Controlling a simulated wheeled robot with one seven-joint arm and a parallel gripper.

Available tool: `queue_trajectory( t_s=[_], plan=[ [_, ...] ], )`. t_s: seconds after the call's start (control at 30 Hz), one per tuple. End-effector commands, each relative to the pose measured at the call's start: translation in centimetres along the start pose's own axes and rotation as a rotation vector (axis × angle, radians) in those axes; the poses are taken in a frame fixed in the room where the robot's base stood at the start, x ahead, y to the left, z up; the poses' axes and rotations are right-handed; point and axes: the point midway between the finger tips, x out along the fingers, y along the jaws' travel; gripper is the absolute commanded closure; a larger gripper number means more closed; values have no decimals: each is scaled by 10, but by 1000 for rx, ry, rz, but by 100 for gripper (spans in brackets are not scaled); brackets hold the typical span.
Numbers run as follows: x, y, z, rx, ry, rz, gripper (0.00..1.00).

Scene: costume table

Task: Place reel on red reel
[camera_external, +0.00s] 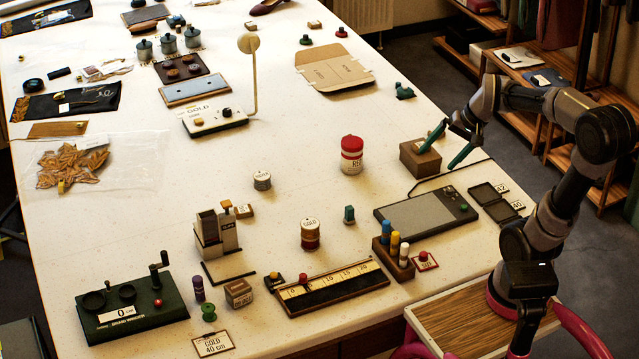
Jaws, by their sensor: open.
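A reel with a red top and a white band lettered "RE" (351,157) stands upright right of the table's middle. A reel lettered "GOLD" (310,234), with a pale top and dark red lower part, stands upright nearer the front. A small grey-white reel-like cylinder (262,181) stands left of the red-topped one. Which reel the task's first word means, I cannot tell. My gripper (436,160) has its two teal fingers spread and empty. It is right of the red-topped reel, over or beside a brown box (418,166); the exact gap is unclear.
A grey pad device (425,213) and a rack of colored tubes (393,258) are at the right. A ruler board (332,287) lies in front. A thin lamp-like stalk (254,80) rises behind. Open tabletop surrounds the red-topped reel.

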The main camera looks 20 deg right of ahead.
Motion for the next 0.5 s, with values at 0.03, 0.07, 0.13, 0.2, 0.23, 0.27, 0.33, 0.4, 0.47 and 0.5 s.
queue_trajectory(
  t_s=[0.03,0.07,0.13,0.2,0.23,0.27,0.33,0.4,0.47,0.5],
  plan=[
    [-17,8,2,-61,75,11,4],
    [-25,12,3,-93,113,21,4],
    [-41,22,3,-157,193,44,4],
    [-54,30,4,-205,257,64,4],
    [-59,32,4,-222,280,71,4],
    [-62,34,4,-235,298,76,4],
    [-68,38,4,-255,327,87,4],
    [-71,40,4,-266,342,93,4],
    [-71,40,4,-269,345,95,4],
    [-71,40,4,-269,345,95,4]
  ],
)
